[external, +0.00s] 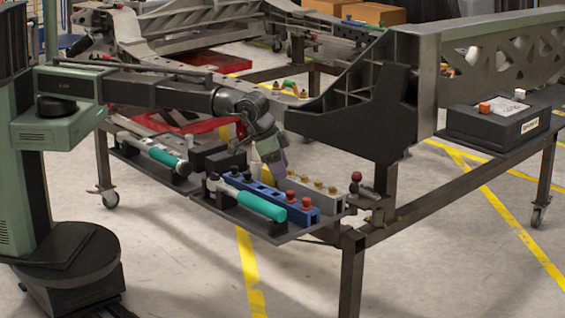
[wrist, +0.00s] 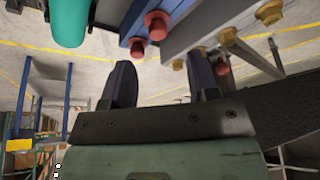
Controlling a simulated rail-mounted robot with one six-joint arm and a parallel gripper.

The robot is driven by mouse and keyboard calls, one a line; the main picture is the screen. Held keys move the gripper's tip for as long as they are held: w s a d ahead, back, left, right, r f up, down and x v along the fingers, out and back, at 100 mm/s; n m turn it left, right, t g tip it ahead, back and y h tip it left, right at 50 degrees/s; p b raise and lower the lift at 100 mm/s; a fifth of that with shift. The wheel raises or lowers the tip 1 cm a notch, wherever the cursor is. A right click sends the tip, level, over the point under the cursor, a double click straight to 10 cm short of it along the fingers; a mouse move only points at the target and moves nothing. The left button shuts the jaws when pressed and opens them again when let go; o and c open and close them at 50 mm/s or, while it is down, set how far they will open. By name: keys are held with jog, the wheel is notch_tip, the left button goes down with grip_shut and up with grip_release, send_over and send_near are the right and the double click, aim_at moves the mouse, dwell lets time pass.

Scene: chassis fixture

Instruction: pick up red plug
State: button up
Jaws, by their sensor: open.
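Red plugs (external: 291,197) stand in a blue block (external: 262,189) on the dark tray below my arm. Two red plugs (wrist: 155,22) with their blue block (wrist: 136,14) show at the top of the wrist view. My gripper (wrist: 160,62) is open and empty, with its two dark fingers apart. In the wrist view, the red plugs lie beyond the fingertips, apart from them. In the external view my gripper (external: 270,174) hangs behind the blue block, and its fingertips are partly hidden.
A grey block with gold plugs (external: 319,185) stands beside the blue block. A teal-handled tool (external: 262,206) lies in front of it. The large dark chassis bracket (external: 370,117) rises close to the right of my gripper.

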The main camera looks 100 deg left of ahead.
aim_at(290, 191)
jog(key=shift+x, duration=1.05)
jog(key=b+x, duration=0.5)
jog(key=shift+d+f, duration=0.15)
jog(key=shift+s+r, duration=0.1)
jog(key=shift+r, duration=0.15)
jog(key=shift+c, duration=0.3)
grip_shut()
